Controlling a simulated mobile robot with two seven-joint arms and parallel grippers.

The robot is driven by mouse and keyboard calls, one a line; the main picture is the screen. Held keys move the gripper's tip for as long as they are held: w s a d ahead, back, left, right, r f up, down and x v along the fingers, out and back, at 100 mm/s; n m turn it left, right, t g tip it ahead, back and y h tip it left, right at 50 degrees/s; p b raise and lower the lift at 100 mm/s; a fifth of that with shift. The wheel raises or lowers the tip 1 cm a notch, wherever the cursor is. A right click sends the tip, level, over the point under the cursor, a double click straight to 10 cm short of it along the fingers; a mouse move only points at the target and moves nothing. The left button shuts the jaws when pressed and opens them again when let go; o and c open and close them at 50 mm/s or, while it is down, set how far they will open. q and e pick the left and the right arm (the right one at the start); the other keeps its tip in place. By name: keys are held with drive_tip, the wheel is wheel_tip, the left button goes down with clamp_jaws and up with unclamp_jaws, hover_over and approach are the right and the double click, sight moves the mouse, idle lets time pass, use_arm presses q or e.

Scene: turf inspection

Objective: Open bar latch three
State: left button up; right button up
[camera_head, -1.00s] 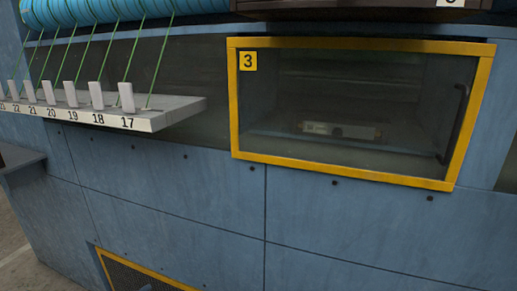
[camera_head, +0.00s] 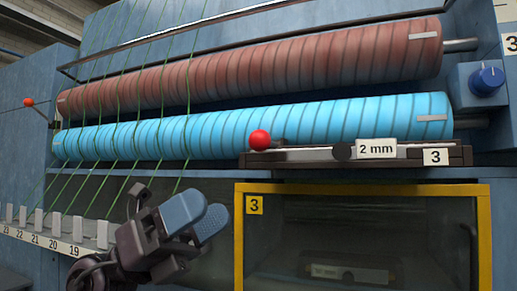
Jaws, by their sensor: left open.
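Bar latch three is a dark bar assembly (camera_head: 355,155) on the ledge below the blue roller, with a white plate marked 3 at its right end and a "2 mm" label beside it. A red ball knob (camera_head: 259,140) stands at its left end. My left gripper (camera_head: 197,219) is open and empty, lower left of the knob and apart from it, in front of the dark panel. Its two blue-grey finger pads point up and right. My right gripper is not in view.
A yellow-framed window (camera_head: 239,235) marked 3 is below the latch. A red roller (camera_head: 270,68) and a blue roller (camera_head: 300,122) run above. Green strings reach down to a numbered rail (camera_head: 60,243) at left. A blue dial (camera_head: 487,80) is at right.

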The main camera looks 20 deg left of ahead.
use_arm(q)
wheel_tip(320, 180, up, 4)
drive_tip(key=d+m+y, duration=0.2)
drive_tip(key=m+y, duration=0.3)
drive_tip(key=n+t+y, duration=0.1)
drive_tip(key=t+y, duration=0.5)
approach(258, 141)
drive_tip(key=x, duration=0.7)
drive_tip(key=w+a+p+x, duration=0.1)
drive_tip(key=x, duration=0.2)
drive_tip(key=shift+w+d+r, duration=0.2)
drive_tip(key=shift+w+d, duration=0.05)
clamp_jaws()
